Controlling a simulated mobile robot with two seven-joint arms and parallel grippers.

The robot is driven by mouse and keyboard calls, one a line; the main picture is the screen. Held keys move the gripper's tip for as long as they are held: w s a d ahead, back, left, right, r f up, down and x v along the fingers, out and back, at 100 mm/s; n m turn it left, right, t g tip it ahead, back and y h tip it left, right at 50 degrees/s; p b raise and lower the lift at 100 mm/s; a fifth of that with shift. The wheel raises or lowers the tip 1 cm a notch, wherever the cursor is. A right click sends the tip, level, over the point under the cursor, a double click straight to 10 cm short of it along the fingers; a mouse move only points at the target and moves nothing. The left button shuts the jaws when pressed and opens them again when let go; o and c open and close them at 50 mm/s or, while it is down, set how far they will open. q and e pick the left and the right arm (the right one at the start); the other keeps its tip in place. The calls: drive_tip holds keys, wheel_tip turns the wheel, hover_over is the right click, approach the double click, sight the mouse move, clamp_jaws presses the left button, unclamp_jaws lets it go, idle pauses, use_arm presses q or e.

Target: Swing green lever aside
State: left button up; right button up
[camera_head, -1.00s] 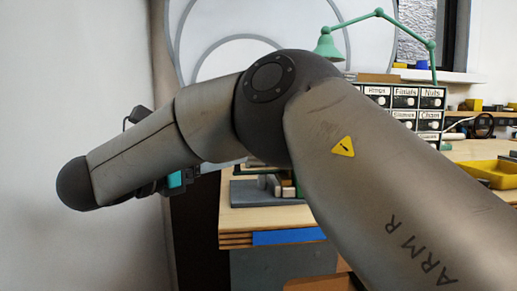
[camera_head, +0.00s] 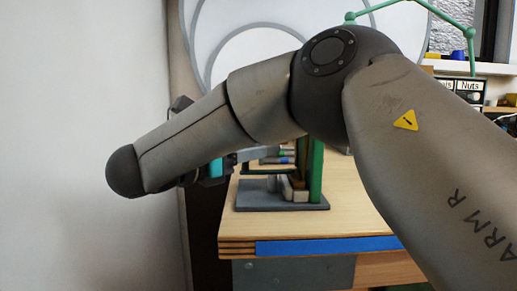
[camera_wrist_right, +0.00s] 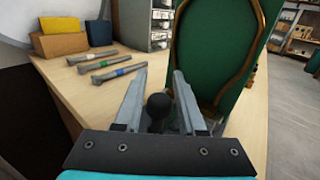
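A fixture with a grey base plate (camera_head: 255,203) and a green upright (camera_head: 317,172) stands on the bench. My right gripper shows best in the right wrist view (camera_wrist_right: 160,85). Its two fingers are apart, with a black ball knob (camera_wrist_right: 157,104) between them and slim gaps at its sides. I cannot tell whether the knob belongs to the lever. A green panel with gold trim (camera_wrist_right: 208,55) stands just beyond the fingers. My left gripper is out of view.
Several tools, such as one with a blue band (camera_wrist_right: 108,58), lie on the bench at left. A yellow box (camera_wrist_right: 60,24) and a brown box (camera_wrist_right: 62,44) stand behind them, with a drawer cabinet (camera_wrist_right: 147,22) farther back. The bench's front right (camera_head: 365,215) is clear.

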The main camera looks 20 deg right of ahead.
clamp_jaws()
drive_tip(key=shift+s+n+t, duration=0.1)
drive_tip(key=shift+n+t, duration=0.3)
drive_tip(key=shift+t, duration=0.1)
drive_tip(key=n+t+y, duration=0.3)
drive_tip(key=t+y, duration=0.1)
drive_tip(key=s+n+t+y, duration=0.1)
drive_tip(key=n+t+y, duration=0.1)
drive_tip(key=shift+s+a+n+t, duration=0.1)
drive_tip(key=shift+a+n+t, duration=0.2)
drive_tip(key=shift+t, duration=0.1)
drive_tip(key=n+t+y, duration=0.1)
drive_tip(key=y, duration=0.1)
drive_tip(key=n+t+y, duration=0.1)
drive_tip(key=n+y, duration=0.1)
drive_tip(key=shift+s+f, duration=0.1)
drive_tip(key=shift+s, duration=0.3)
drive_tip(key=shift+s+n+t+y, duration=0.15)
drive_tip(key=shift+n+t+y, duration=0.1)
drive_tip(key=shift+n+y, duration=0.55)
drive_tip(key=shift+s+n+t+y, duration=0.2)
drive_tip(key=shift+n+y, duration=0.2)
drive_tip(key=shift+y, duration=0.65)
drive_tip(key=shift+s+n+t+y, duration=0.1)
drive_tip(key=shift+n+t+y, duration=0.15)
drive_tip(key=shift+n+y, duration=0.55)
drive_tip(key=shift+a+y, duration=0.1)
drive_tip(key=shift+y, duration=0.35)
drive_tip(key=shift+o, duration=2.1)
unclamp_jaws()
